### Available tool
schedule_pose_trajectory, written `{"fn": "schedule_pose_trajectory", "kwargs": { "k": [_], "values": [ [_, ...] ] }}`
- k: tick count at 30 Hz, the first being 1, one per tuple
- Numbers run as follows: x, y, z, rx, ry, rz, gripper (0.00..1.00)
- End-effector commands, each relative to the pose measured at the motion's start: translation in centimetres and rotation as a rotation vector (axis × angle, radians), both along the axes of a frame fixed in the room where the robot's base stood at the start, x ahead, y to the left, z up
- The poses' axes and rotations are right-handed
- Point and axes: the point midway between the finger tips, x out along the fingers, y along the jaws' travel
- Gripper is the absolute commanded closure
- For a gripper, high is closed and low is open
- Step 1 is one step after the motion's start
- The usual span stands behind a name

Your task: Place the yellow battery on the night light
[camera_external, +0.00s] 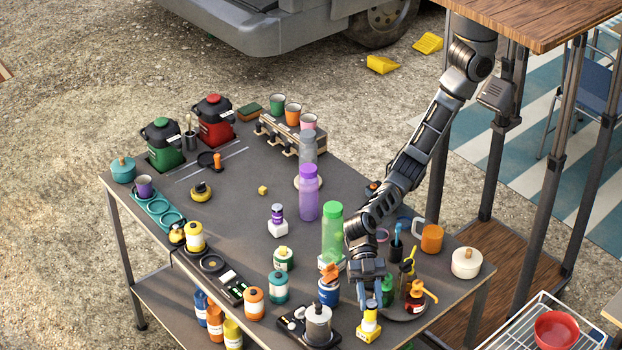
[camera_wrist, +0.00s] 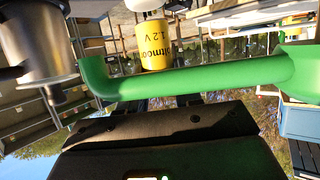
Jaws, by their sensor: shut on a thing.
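The yellow battery (camera_external: 370,313) is at the front edge of the table, upright below my gripper (camera_external: 371,304). My gripper points down and is shut on it. In the wrist view the yellow battery (camera_wrist: 154,46) shows upside down, with "1.2 V" printed on it. A small white and yellow item, which looks like the night light (camera_external: 368,332), is directly under the battery. I cannot tell whether the two touch. A green bar (camera_wrist: 190,80) crosses the wrist view and hides my fingertips.
A silver pot (camera_external: 318,325) stands left of my gripper, and also shows in the wrist view (camera_wrist: 38,40). A blue jar (camera_external: 328,291) and a green bottle (camera_external: 387,290) are close by. A tray (camera_external: 405,312) with pump bottles is to the right. The table's middle left is clearer.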

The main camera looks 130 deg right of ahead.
Motion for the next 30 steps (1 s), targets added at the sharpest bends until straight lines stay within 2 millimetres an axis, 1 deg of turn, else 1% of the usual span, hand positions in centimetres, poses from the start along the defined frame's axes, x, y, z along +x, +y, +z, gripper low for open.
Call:
{"fn": "schedule_pose_trajectory", "kwargs": {
  "k": [1, 3, 10, 14, 15, 23, 30],
  "values": [
    [-0.01, -0.05, -0.68, 0.000, 0.003, -0.001, 1.00],
    [0.04, -0.05, -1.10, 0.000, -0.001, -0.002, 1.00],
    [0.03, -0.04, -1.16, 0.000, -0.002, -0.001, 1.00],
    [0.03, -0.01, -1.53, 0.000, -0.002, -0.001, 1.00],
    [0.02, -0.01, -1.54, -0.001, -0.001, -0.001, 0.65],
    [0.01, -0.02, -1.44, 0.000, 0.000, -0.001, 0.41],
    [0.02, -0.03, -1.36, 0.000, 0.000, -0.001, 0.41]
  ]
}}
